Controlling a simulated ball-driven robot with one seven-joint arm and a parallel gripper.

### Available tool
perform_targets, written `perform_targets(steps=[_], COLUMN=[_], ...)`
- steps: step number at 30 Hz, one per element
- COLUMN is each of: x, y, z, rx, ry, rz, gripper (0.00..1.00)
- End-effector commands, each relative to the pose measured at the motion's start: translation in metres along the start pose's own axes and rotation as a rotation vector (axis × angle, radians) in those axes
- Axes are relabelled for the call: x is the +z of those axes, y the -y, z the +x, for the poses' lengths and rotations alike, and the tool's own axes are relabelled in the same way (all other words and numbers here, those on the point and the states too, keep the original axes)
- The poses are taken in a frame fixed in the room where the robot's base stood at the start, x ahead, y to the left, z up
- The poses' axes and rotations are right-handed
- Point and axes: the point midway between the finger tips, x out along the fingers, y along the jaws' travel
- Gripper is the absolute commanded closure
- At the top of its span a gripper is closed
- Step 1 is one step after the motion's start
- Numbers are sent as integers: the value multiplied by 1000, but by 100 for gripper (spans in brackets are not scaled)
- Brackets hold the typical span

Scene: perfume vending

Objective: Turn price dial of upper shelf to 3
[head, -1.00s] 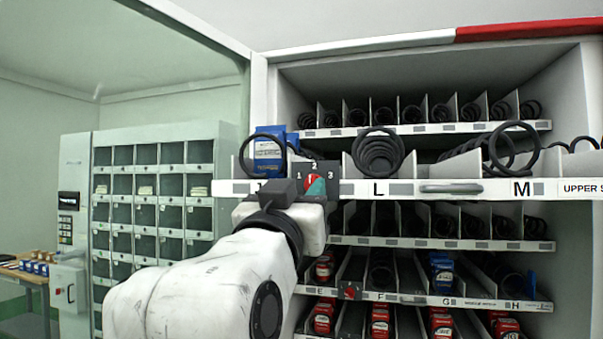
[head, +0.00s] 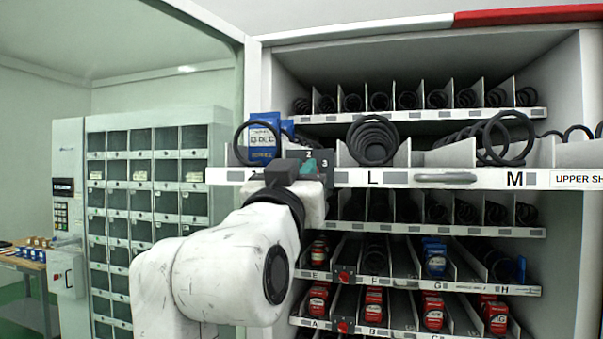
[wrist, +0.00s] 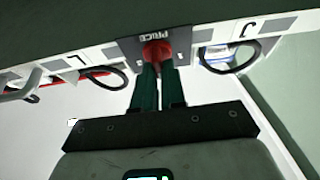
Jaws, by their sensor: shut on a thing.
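The upper shelf's price dial (wrist: 158,52) is a red knob on a dark plate marked PRICE, upside down in the wrist view. In the head view the dial plate (head: 325,157) shows a 2 at the top and a 3 at the right; my gripper (head: 308,168) hides the red knob and the 1. In the wrist view my gripper's (wrist: 159,70) two green fingers are shut on the knob from either side. Which number the knob points to cannot be seen.
The upper shelf's white front (head: 400,178) carries a grey handle (head: 446,178) right of the L label. Black coils and a blue box (head: 262,138) stand behind it. Lower shelves hold red boxes and another red dial (head: 344,277). A locker cabinet (head: 140,200) stands at the left.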

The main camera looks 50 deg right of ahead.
Motion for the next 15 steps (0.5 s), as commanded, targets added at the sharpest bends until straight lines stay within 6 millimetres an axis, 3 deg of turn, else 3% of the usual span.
perform_targets(steps=[15], x=[3], y=[0], z=[-1], rx=[17], ry=[0], rz=[39], gripper=[100])
